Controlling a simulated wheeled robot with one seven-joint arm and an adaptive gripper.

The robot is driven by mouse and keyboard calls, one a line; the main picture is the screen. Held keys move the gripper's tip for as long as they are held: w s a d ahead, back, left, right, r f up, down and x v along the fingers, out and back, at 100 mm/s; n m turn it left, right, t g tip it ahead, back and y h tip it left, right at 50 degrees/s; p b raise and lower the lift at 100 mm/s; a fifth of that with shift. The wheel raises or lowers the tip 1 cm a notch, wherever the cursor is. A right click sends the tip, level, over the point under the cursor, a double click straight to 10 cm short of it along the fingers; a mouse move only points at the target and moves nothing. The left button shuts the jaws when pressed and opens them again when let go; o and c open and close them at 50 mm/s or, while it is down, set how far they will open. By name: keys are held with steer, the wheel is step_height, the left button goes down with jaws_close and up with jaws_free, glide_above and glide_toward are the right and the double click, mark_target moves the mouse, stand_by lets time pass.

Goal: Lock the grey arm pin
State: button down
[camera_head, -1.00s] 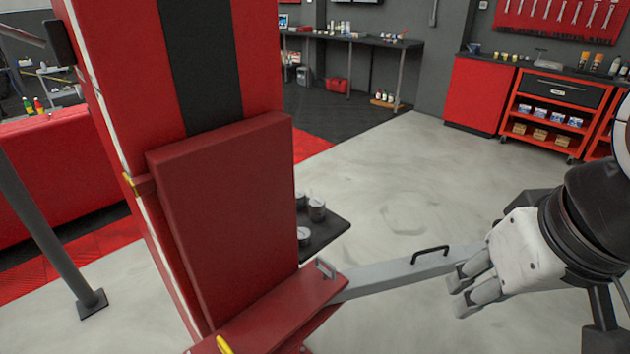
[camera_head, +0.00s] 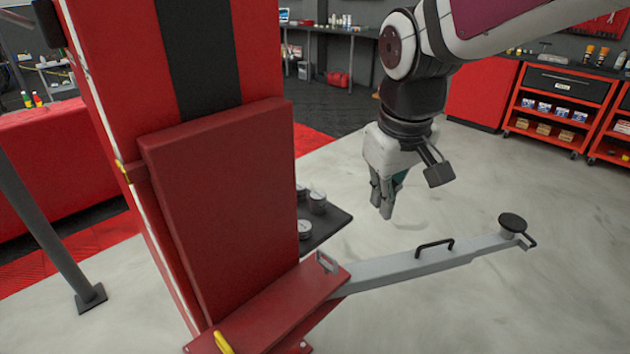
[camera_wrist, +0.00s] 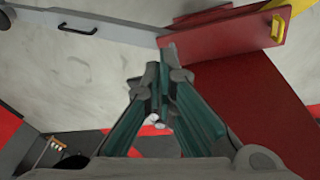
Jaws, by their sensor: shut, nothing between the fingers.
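The grey lift arm (camera_head: 410,265) reaches right from the red carriage at the foot of the lift post. It has a black handle (camera_head: 434,245) and a round dark pad (camera_head: 513,222). A small grey pin handle (camera_head: 326,262) stands at the carriage end of the arm. In the wrist view my gripper's fingers (camera_wrist: 163,66) are together.
The red post and its pad (camera_head: 220,200) stand left of my gripper. A dark tray (camera_head: 328,222) with round grey pieces sits behind the carriage. A yellow part (camera_head: 224,343) is at the carriage front. Open floor (camera_head: 540,185) lies to the right.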

steer(key=w+a+f+n+h+b, duration=0.1)
steer(key=w+a+f+n, duration=0.2)
steer(key=w+a+f, duration=0.7)
steer(key=shift+w+f+n+g+b, duration=0.3)
steer(key=shift+w+f+n, duration=0.1)
steer(key=shift+w+f, duration=0.25)
steer(key=shift+s, duration=0.15)
glide_above(325, 266)
steer(key=f, duration=1.3)
steer(key=shift+s+a+f+b, duration=0.15)
steer(key=shift+a+f+b, duration=0.05)
steer(key=shift+f+b, duration=0.2)
steer(key=shift+f, duration=0.1)
step_height(325, 266, down, 3)
steer(key=shift+b, duration=0.65)
